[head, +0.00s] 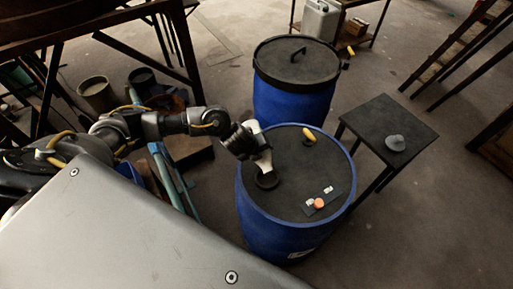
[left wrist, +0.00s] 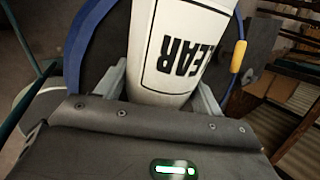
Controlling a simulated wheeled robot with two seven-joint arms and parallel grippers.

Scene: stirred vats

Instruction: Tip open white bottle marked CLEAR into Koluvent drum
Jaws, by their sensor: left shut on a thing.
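The white bottle (head: 263,160) is tilted, with its lower end at or just above a dark round opening (head: 267,181) in the top of the near blue drum (head: 256,225). I cannot see whether liquid is running. My left gripper (head: 255,143) is shut on the bottle. In the left wrist view, the bottle (left wrist: 180,50) sits between the fingers (left wrist: 162,90), its black CLEAR lettering upside down and partly cut off. The drum's small label is too small to read. My right gripper is in neither view.
An orange cap (head: 319,203) and a yellow piece (head: 309,134) are on the drum top. Behind stands another blue drum (head: 290,100) with a black lid. A dark side table (head: 375,118) holds a grey object (head: 395,142). Buckets (head: 97,94) and pipes crowd the left.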

